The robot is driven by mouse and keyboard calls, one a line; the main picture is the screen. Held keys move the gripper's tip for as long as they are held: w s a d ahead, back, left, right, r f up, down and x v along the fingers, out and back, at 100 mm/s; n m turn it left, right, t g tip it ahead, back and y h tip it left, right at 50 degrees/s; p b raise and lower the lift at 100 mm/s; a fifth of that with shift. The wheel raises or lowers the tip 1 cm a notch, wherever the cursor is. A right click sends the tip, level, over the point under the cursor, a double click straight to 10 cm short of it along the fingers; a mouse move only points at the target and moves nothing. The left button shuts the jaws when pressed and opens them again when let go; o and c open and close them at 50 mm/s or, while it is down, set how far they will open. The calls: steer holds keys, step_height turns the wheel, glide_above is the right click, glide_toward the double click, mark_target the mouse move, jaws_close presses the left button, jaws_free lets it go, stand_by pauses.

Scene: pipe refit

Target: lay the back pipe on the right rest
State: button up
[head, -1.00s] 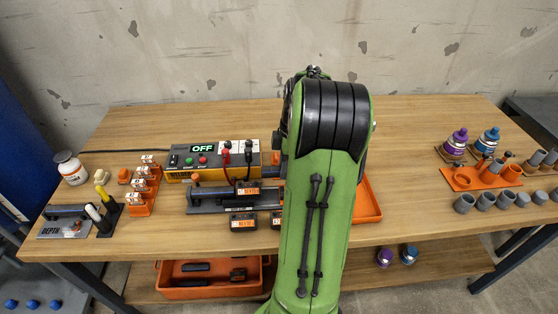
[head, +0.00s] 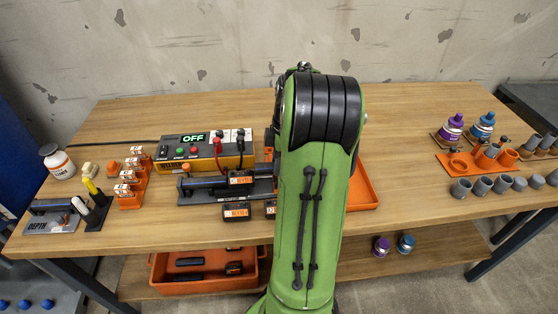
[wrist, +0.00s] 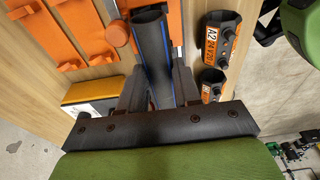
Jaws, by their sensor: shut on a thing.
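In the wrist view my gripper (wrist: 158,92) is shut on a black pipe with a blue stripe (wrist: 151,42). The pipe's open end points to the top of the picture, and the jaws hide part of it. An orange knob (wrist: 117,34) and other orange clamp parts lie close beside the pipe; I cannot tell whether it touches them. An orange rack with raised brackets (wrist: 70,35) is at the upper left; I cannot tell which rest it is. In the head view my arm hides the gripper and the held pipe. Another dark pipe (head: 207,183) lies in the clamp bed (head: 212,196).
The welder (head: 205,150), reading OFF, stands behind the clamp. Black fittings with orange labels (head: 236,211) sit in front, and also in the wrist view (wrist: 220,42). An orange tray (head: 364,195) is right of my arm. The bench between it and the grey cups (head: 461,188) is clear.

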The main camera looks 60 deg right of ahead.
steer(key=shift+f, duration=0.2)
steer(key=shift+f+b, duration=0.35)
steer(key=shift+f, duration=0.1)
stand_by(0.3)
steer(key=shift+f+b, duration=0.65)
steer(key=shift+f, duration=0.3)
steer(key=shift+f, duration=0.3)
steer(key=o, duration=1.2)
steer(key=shift+o, duration=0.2)
